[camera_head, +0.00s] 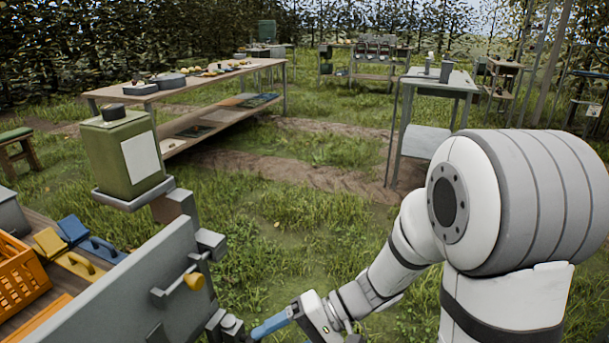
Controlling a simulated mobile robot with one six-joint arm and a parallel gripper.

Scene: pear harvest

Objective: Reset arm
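My white arm (375,285) comes in from the right and reaches down and left to the bottom middle of the view. Its large ribbed joint (535,195) fills much of the right side. At its lower end, a blue part (270,326) points left toward the dark fittings (228,325) at the lower right corner of a grey panel (125,295). I cannot tell whether the blue part is a finger or something held, or whether it touches the fittings. The gripper's opening is not clear, as the bottom edge cuts off this area.
A green canister (117,165) stands on a bracket above the panel. An orange crate (22,275) and blue and yellow tools (85,238) lie at left. A long wooden table (115,93) and a metal side table (455,80) stand behind. Open grass lies between.

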